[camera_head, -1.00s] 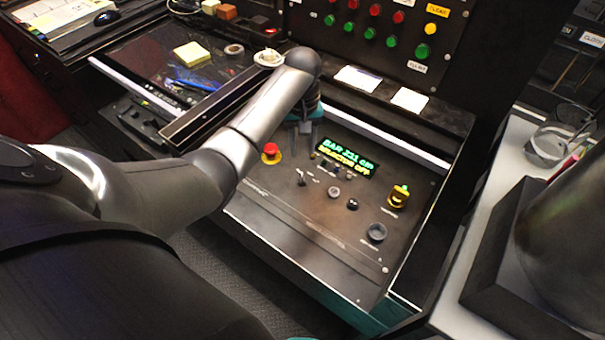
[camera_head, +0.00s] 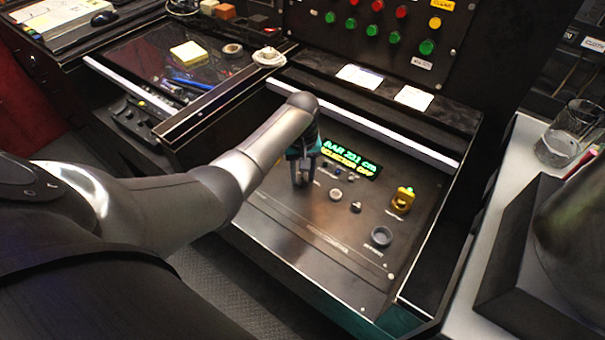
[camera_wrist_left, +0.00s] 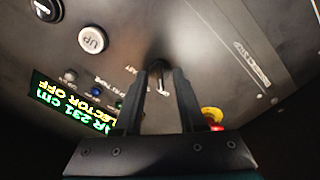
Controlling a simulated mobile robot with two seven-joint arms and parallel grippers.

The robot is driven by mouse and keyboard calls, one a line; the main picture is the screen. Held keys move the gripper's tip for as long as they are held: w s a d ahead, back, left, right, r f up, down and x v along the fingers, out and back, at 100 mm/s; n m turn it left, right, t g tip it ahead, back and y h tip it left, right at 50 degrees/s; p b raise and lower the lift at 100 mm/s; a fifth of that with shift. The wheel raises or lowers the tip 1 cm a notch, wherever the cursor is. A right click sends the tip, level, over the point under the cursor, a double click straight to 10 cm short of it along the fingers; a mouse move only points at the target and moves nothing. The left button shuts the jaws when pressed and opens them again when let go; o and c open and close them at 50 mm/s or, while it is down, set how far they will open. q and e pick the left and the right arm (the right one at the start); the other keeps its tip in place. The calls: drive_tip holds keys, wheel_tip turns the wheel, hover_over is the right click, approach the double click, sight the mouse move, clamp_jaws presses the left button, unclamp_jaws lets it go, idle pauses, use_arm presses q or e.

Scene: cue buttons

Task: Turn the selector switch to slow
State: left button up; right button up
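The selector switch (camera_wrist_left: 159,72) is a small dark lever on the black control panel (camera_head: 300,232), with small white lettering beside it. In the wrist view it stands between the two fingers of my left gripper (camera_wrist_left: 161,85). The fingers are apart, one on each side of it, and I see a gap around the lever. In the head view my left gripper (camera_head: 302,182) points down at the panel and hides the switch. The green and yellow display (camera_head: 349,158) appears to read BAR 231 cm and SELECTOR OFF. My right gripper is not in view.
A red button on a yellow base (camera_wrist_left: 212,118) is near the fingers. An upright panel with colored buttons (camera_head: 402,31) stands behind.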

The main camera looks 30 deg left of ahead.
use_arm(q)
clamp_jaws()
idle(0.3)
drive_tip(key=shift+r+m+p, duration=0.15)
drive_tip(key=shift+m+p, duration=0.5)
drive_tip(key=shift+m, duration=0.05)
drive_tip(key=shift+m+p, duration=0.8)
drive_tip(key=shift+m, duration=0.3)
drive_tip(key=shift+m+p, duration=0.5)
drive_tip(key=shift+m, duration=0.7)
drive_tip(key=shift+m+p, duration=0.35)
drive_tip(key=shift+m, duration=1.05)
